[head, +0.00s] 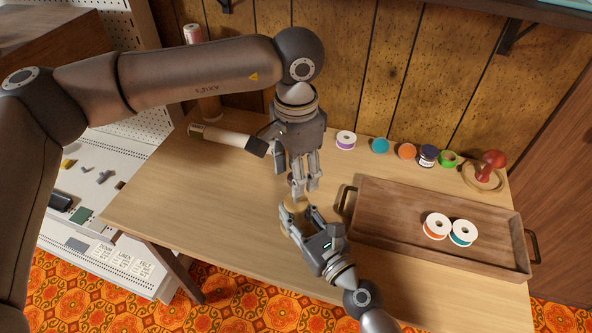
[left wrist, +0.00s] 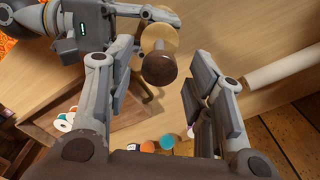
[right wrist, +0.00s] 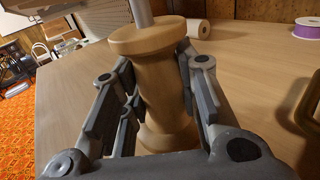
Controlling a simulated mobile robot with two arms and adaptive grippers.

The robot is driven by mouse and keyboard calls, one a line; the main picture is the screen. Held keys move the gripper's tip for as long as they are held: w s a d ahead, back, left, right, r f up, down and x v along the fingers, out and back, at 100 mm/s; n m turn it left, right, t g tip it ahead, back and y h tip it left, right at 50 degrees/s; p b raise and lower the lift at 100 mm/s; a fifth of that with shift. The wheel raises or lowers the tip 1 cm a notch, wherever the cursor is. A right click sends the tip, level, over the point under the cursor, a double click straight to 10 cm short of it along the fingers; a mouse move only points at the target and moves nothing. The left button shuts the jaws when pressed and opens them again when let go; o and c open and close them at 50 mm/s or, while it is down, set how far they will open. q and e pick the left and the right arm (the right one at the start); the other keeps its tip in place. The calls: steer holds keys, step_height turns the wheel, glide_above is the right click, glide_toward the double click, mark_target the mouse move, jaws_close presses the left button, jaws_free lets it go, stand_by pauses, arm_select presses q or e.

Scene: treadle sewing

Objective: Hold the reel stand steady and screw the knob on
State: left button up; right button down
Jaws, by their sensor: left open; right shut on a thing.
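The reel stand (right wrist: 157,85) is a turned pale wooden spool shape with a metal rod rising from its top. It stands upright on the table, and my right gripper (head: 302,217) is shut around its body.
A wooden tray (head: 385,235) with two thread reels (head: 437,226) stands to the right. Several coloured reels and a red mushroom-shaped thing (head: 491,162) line the back. A pale roll (head: 222,138) lies behind at left.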

arm_select(q)
step_height(320, 180, up, 4)
steer(key=shift+r, duration=0.1)
steer(key=shift+c, duration=0.2)
